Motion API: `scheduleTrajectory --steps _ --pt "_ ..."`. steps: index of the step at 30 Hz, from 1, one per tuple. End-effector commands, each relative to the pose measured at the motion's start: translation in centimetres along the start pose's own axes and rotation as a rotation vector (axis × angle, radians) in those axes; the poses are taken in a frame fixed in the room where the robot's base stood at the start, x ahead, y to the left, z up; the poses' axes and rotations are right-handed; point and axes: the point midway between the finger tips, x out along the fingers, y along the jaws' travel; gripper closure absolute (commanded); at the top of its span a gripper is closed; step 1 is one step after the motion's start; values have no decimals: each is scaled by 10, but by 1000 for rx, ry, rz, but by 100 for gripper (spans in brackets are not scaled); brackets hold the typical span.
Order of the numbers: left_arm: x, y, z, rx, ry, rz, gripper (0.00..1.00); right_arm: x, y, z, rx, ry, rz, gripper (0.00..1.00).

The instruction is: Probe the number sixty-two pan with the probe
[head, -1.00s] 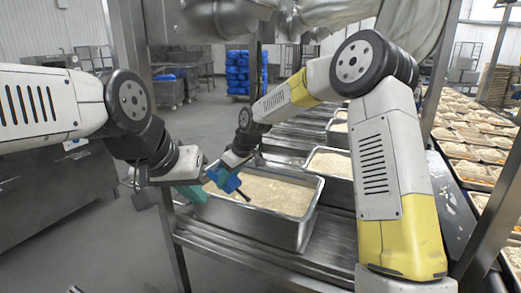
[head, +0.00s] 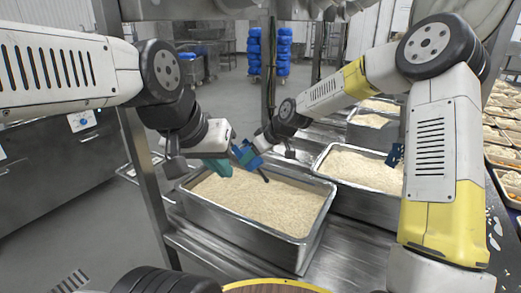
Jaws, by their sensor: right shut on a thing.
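A deep metal pan (head: 245,238) full of pale rice stands nearest on the metal rack. A second rice pan (head: 365,205) stands behind it to the right. No pan number can be read. My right gripper (head: 262,146) is shut on the blue probe (head: 244,154), whose dark tip slants down over the far left part of the near pan. I cannot tell whether the tip touches the rice. My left gripper (head: 220,166), with teal fingertips, hangs over the same pan's far left corner, close beside the probe. Its opening cannot be made out.
More rice pans (head: 372,130) stand farther back along the rack. A small dark blue tag-like piece (head: 395,154) shows by the second pan. A metal post (head: 145,170) rises left of the near pan. Filled trays (head: 505,135) line the right side. Blue stacks (head: 285,57) stand far behind.

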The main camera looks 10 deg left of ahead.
Motion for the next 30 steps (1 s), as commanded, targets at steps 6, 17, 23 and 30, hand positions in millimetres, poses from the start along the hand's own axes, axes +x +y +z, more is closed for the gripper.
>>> scheduleTrajectory --steps 6,17,23,30 --pt "0 0 0 0 0 0 100 17 -1 15 2 -1 -2 90" --pt "0 0 0 0 -1 0 100 45 -1 38 0 -1 -2 90" --pt "0 0 0 0 -1 0 100 60 -1 51 1 -2 -2 90" --pt "0 0 0 0 -1 0 100 78 -1 66 0 -1 -1 90"
